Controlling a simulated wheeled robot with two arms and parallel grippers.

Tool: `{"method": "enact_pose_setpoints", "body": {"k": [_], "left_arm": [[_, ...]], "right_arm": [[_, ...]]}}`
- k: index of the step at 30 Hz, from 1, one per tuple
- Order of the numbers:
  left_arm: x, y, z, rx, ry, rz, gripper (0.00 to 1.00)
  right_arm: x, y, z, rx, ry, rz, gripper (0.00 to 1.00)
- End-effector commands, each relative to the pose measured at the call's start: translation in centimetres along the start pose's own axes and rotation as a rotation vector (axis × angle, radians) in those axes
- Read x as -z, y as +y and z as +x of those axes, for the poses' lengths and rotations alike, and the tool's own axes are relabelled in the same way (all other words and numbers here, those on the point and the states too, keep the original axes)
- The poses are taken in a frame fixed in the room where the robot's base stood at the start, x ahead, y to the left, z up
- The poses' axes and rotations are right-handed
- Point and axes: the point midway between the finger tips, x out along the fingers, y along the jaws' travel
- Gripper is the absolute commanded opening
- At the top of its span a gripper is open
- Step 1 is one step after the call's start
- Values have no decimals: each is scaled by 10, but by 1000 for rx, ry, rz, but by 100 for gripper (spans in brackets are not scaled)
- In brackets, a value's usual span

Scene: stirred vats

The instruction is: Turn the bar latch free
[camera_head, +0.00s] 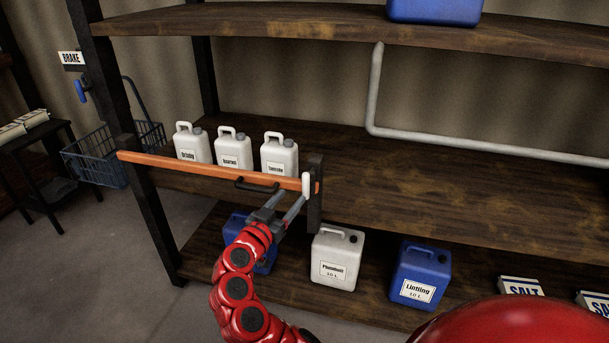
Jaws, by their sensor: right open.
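An orange bar (190,166) with a dark handle (256,186) runs across the front of the middle shelf. A small pale latch (306,184) sits at the bar's right end, by a dark upright post (315,198). My right gripper (288,202) comes up from below on a red arm. Its grey fingers are open and point at the bar's right end, just below and left of the latch. I cannot tell whether a fingertip touches the latch. My left gripper is not in view.
Three white jugs (232,148) stand behind the bar. A white jug (338,257) and blue jugs (420,274) stand on the lower shelf, one partly behind my arm. A grey pipe (450,138) runs behind the middle shelf. A wire basket (105,155) is at left.

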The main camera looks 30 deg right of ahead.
Motion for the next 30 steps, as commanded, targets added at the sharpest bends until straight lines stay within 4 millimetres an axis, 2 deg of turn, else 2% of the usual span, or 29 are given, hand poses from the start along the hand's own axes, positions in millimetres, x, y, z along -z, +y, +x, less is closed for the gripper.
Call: {"method": "enact_pose_setpoints", "body": {"k": [1,6,12,18,26,30], "left_arm": [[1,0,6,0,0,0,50],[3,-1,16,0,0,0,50],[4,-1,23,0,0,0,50],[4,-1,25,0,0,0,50],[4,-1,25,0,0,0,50],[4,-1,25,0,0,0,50]], "right_arm": [[3,2,14,-6,-2,-3,57],[2,2,54,-6,-2,-5,57],[2,0,86,-1,0,-4,57],[0,0,98,2,0,-3,57],[-1,0,99,3,1,-3,57],[0,0,99,3,1,-3,34]]}}
